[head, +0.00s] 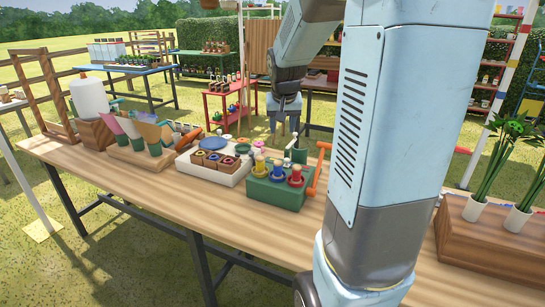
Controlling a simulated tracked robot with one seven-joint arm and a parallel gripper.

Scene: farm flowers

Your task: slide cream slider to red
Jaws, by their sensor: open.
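I cannot clearly make out a cream slider in the head view. A green block (278,193) on the table carries yellow, blue and red pieces; the red piece (296,177) is at its right. An orange handle (318,168) stands at the block's right end. My gripper (284,128) appears small below my forearm, beyond the table's far edge in the picture, with its two fingers apart and nothing visible between them. It looks clear of the green block. My upper arm hides the table right of the block.
Left of the block are a white tray (214,171) with small pots, a wooden stand with cones (140,157) and a white jug (88,97). A wooden planter (490,236) stands at right. The table front (225,212) is clear.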

